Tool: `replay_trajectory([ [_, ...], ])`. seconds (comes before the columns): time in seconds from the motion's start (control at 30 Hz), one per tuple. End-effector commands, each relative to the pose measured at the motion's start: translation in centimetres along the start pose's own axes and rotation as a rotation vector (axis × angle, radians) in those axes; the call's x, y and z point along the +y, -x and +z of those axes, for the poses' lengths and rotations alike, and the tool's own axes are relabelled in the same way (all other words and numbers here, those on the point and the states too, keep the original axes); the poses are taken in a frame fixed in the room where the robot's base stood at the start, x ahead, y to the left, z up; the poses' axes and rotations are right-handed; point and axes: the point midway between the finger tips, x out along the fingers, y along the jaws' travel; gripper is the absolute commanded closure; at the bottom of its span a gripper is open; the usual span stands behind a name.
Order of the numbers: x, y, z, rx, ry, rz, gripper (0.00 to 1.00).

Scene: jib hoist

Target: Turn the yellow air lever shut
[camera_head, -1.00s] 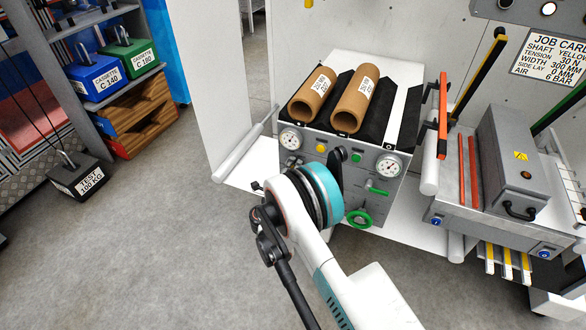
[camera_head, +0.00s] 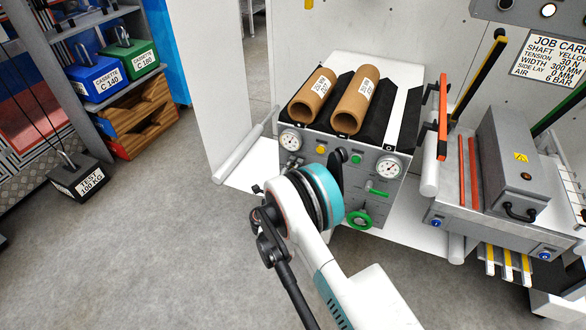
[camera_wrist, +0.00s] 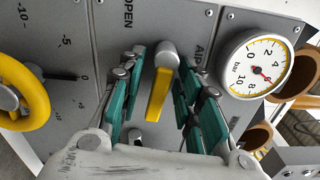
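The yellow air lever (camera_wrist: 158,95) shows in the wrist view on a grey panel, below a silver pivot (camera_wrist: 168,53). The word OPEN is printed up and left of it and AIR to its right. My gripper (camera_wrist: 161,72) is open, with teal-padded fingers on the left and right of the lever. A gap shows between the lever and each finger, so it is not gripped. In the head view my arm hides the yellow lever and most of my gripper.
A yellow handwheel (camera_wrist: 22,90) is at left and a bar gauge (camera_wrist: 257,68) at right in the wrist view. A green lever (camera_head: 378,192) and green handwheel (camera_head: 359,221) sit on the same cabinet. Cardboard rolls (camera_head: 355,100) lie on top. Open floor lies left.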

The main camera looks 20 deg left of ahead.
Motion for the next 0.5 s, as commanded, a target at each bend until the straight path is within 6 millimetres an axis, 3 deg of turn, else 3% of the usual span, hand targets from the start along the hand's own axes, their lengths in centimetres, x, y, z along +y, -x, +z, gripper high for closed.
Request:
replay_trajectory([
  [0.27,-0.1,0.1,0.1,-0.002,0.0,0.0,0.67],
  [0.5,0.0,3.0,0.2,-0.004,0.0,0.0,0.67],
])
